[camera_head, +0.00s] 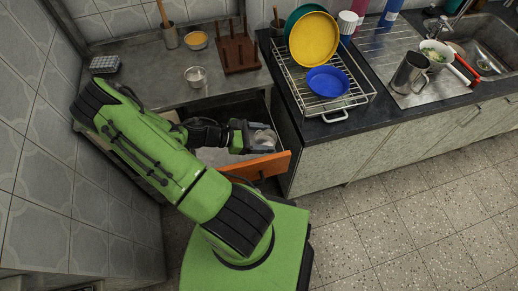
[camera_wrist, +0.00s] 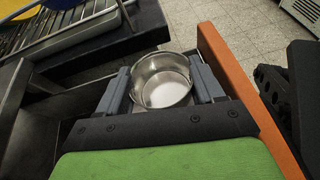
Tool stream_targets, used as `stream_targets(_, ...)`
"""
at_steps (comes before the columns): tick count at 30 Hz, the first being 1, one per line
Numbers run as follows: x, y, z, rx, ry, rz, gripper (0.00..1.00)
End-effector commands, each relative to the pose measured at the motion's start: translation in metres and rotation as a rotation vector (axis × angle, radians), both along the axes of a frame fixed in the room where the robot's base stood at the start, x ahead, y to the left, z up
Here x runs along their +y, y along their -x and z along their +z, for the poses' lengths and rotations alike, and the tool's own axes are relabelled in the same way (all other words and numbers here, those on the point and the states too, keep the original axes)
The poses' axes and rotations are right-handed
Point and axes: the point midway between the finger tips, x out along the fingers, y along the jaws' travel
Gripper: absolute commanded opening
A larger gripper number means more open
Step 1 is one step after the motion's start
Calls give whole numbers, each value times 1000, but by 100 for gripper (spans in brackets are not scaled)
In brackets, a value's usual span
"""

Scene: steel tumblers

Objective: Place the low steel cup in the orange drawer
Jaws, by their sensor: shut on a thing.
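The low steel cup (camera_wrist: 162,80) is between the grey fingers of my gripper (camera_wrist: 163,88) in the wrist view, its open mouth facing the camera. My gripper is shut on it. In the head view the cup (camera_head: 264,138) shows at the end of my gripper (camera_head: 258,138), over the open orange drawer (camera_head: 262,166). The drawer's orange front (camera_wrist: 240,92) runs along the right of the cup in the wrist view. My arm hides much of the drawer's inside. I cannot tell whether the cup touches the drawer floor.
Another small steel cup (camera_head: 196,76) stands on the grey counter behind, near a wooden rack (camera_head: 237,52). A wire dish rack (camera_head: 322,82) with coloured plates stands right of the drawer on the dark counter.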

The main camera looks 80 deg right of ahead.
Motion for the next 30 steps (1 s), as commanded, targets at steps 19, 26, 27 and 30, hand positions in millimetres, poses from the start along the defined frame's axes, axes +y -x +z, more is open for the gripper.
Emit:
stream_targets(19, 0, 0, -75, -3, -1, -1, 70)
stream_targets(26, 0, 0, -74, -2, 1, -2, 77)
stream_targets(27, 0, 0, -74, -2, 1, -2, 77)
stream_targets(30, 1, -4, -72, -3, 2, 1, 77)
